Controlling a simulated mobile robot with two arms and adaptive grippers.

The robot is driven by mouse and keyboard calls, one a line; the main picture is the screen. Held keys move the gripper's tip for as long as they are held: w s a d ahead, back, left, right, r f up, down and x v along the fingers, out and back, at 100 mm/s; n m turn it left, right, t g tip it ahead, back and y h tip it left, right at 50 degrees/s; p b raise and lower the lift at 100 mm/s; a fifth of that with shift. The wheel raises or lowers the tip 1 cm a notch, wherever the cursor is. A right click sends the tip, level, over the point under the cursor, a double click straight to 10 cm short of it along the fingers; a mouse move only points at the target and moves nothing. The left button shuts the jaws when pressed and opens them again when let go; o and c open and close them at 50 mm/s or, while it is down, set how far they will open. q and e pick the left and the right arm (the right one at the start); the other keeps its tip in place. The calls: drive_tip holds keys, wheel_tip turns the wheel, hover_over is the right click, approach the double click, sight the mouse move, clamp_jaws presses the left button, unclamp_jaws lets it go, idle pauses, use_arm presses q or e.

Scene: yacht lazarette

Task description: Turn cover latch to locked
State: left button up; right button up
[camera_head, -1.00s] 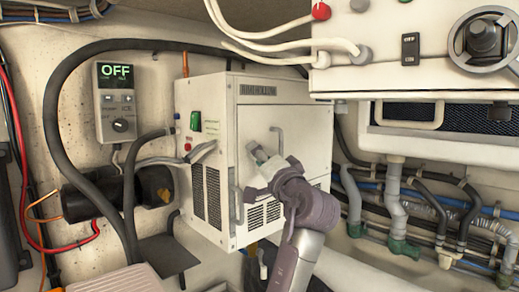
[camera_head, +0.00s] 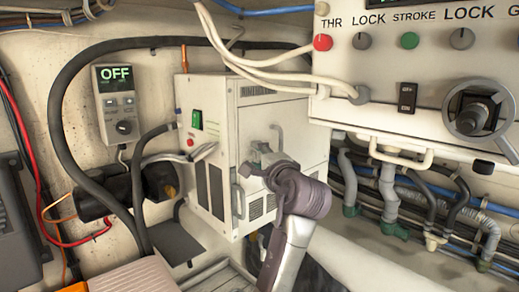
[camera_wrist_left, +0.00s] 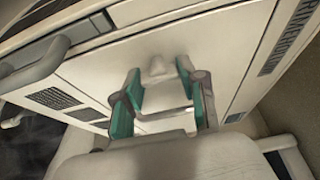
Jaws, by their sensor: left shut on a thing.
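The cover latch is a small pale piece (camera_wrist_left: 156,66) on the front cover of the white machine (camera_head: 283,112). In the left wrist view, the two green-padded fingers of my left gripper (camera_wrist_left: 160,78) stand on either side of it, shut on it. In the head view my left gripper (camera_head: 262,153) is against the machine's front cover, and the latch is mostly hidden behind it. How far the latch is turned cannot be told. My right gripper is not in view.
A control panel (camera_head: 385,85) with knobs and a handwheel (camera_head: 477,112) juts out at upper right. A thick black hose (camera_head: 62,130) loops at left, beside a controller (camera_head: 118,103) reading OFF. Pipes and hoses (camera_head: 390,200) run along the right.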

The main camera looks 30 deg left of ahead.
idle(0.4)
use_arm(q)
drive_tip(key=o, duration=1.2)
drive_tip(key=shift+c, duration=0.2)
drive_tip(key=v, duration=0.7)
drive_tip(key=shift+s+d, duration=0.15)
drive_tip(key=shift+d, duration=0.1)
drive_tip(key=shift+f, duration=0.1)
